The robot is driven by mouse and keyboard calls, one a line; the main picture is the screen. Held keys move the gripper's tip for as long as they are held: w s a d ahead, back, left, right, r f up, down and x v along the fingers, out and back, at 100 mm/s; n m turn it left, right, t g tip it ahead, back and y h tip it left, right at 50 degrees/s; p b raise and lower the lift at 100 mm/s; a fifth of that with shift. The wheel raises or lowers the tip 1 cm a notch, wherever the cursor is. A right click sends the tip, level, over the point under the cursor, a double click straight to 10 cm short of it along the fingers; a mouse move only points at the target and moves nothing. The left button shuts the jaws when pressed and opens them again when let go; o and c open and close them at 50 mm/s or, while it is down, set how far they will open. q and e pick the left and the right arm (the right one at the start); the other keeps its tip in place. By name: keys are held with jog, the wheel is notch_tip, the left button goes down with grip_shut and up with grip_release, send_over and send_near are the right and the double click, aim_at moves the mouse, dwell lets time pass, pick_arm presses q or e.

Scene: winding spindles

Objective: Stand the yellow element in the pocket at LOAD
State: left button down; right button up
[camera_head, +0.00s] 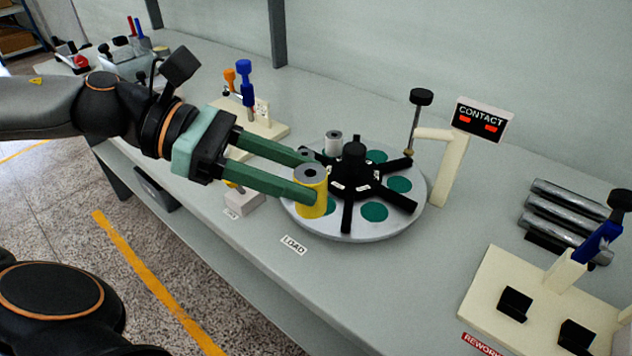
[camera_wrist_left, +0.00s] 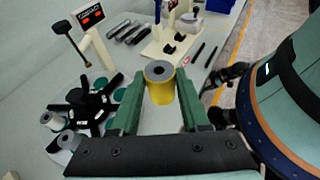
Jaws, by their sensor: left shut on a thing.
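My left gripper (camera_head: 310,178) is shut on the yellow element (camera_head: 313,204), a yellow cylinder with a grey top and a dark centre hole. The element is upright at the near left rim of the round grey turntable (camera_head: 352,237), close to the LOAD label (camera_head: 293,245). A green pocket (camera_head: 329,206) shows partly behind it. I cannot tell whether its base touches the turntable. In the left wrist view the yellow element (camera_wrist_left: 161,90) sits between both green fingers. My right gripper is not in view.
The turntable has a black spoked hub (camera_head: 354,170) and several green pockets. A grey-topped cylinder (camera_head: 333,143) stands at its far left. A CONTACT sign post (camera_head: 445,170) stands behind right. Metal bars (camera_head: 570,207) and a cream rework stand (camera_head: 540,300) are at the right.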

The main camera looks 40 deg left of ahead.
pick_arm(q)
jog(key=p, duration=0.1)
jog(key=w+p, duration=0.1)
jog(key=shift+a+r+p, duration=0.1)
jog(key=shift+a+p, duration=0.1)
jog(key=shift+p, duration=0.2)
jog(key=w+a+f, duration=0.1)
jog(key=w+f, duration=0.1)
jog(key=w, duration=0.1)
jog(key=w+a+f, duration=0.2)
jog(key=w+f, duration=0.1)
jog(key=w+a+f+p, duration=0.1)
jog(key=w+f, duration=0.2)
jog(key=shift+w+a+f, duration=0.2)
jog(key=shift+a+f, duration=0.05)
jog(key=shift+a, duration=0.15)
jog(key=shift+w+a+f, duration=0.25)
jog(key=shift+w+f, duration=0.3)
jog(key=shift+f, duration=0.2)
notch_tip(320, 180, down, 3)
jog(key=shift+f, duration=0.1)
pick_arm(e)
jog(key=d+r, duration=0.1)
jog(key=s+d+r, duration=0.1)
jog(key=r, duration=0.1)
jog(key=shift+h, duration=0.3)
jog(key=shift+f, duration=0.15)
